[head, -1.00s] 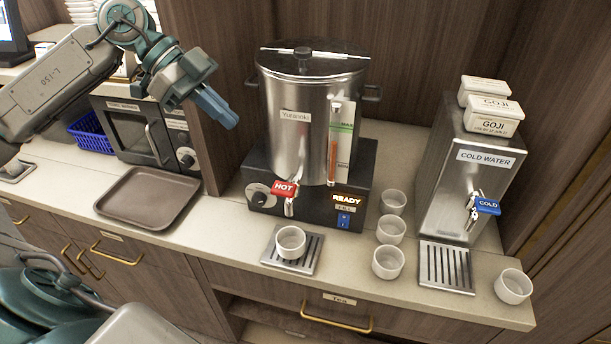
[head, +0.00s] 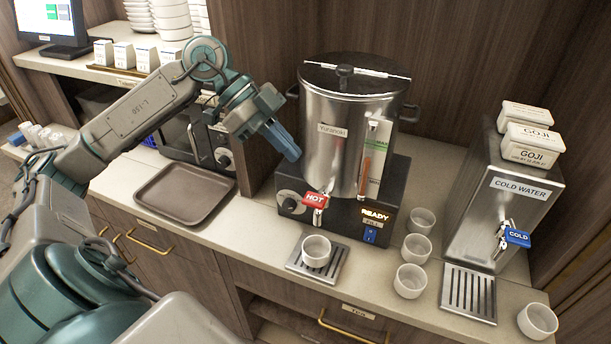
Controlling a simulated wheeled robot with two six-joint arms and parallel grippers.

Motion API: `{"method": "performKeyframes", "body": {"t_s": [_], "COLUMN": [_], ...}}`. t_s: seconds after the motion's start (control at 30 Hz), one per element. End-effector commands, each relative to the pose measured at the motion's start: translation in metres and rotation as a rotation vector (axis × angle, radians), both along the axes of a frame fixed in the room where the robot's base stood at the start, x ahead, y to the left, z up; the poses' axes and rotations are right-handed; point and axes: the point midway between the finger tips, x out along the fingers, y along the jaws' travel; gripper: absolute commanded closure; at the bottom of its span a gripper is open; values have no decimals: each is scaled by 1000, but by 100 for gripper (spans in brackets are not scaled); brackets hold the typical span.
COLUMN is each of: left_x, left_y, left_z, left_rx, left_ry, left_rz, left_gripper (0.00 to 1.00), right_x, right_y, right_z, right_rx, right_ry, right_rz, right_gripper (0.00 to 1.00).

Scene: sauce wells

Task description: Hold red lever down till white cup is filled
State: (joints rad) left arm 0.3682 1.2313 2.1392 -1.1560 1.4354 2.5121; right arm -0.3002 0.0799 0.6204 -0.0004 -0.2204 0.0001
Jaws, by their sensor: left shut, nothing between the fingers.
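A steel urn (head: 337,150) stands on a black base with a lit READY sign. Its red lever (head: 315,199), marked HOT, sits on the tap at the urn's lower front. A white cup (head: 316,251) stands upright on the drip tray (head: 338,268) below that tap. I cannot see any liquid in the cup. My left gripper (head: 293,154) is shut and empty, in front of the urn's left side. It is above and a little left of the red lever, apart from it. My right gripper is out of view.
A brown tray (head: 187,219) lies on the counter at left. Several white cups, one of them here (head: 417,247), stand right of the urn. A cold water dispenser (head: 506,200) with a blue lever (head: 517,238) is at right. A dark appliance (head: 183,140) stands behind the tray.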

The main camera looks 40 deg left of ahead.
Motion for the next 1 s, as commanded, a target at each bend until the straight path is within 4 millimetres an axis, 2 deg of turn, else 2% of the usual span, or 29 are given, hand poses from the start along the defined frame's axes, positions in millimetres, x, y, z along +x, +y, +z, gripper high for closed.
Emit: {"method": "performKeyframes", "body": {"t_s": [0.43,0.7,1.0], "left_x": [8,8,8], "left_y": [-36,-35,-35], "left_z": [-33,-65,-76], "left_rx": [-4,-1,0], "left_ry": [0,3,1], "left_rz": [-1,2,1], "left_gripper": [100,100,100], "right_x": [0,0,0], "right_y": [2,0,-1], "right_z": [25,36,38], "right_rx": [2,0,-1], "right_ry": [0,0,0], "right_rz": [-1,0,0], "right_gripper": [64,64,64]}}
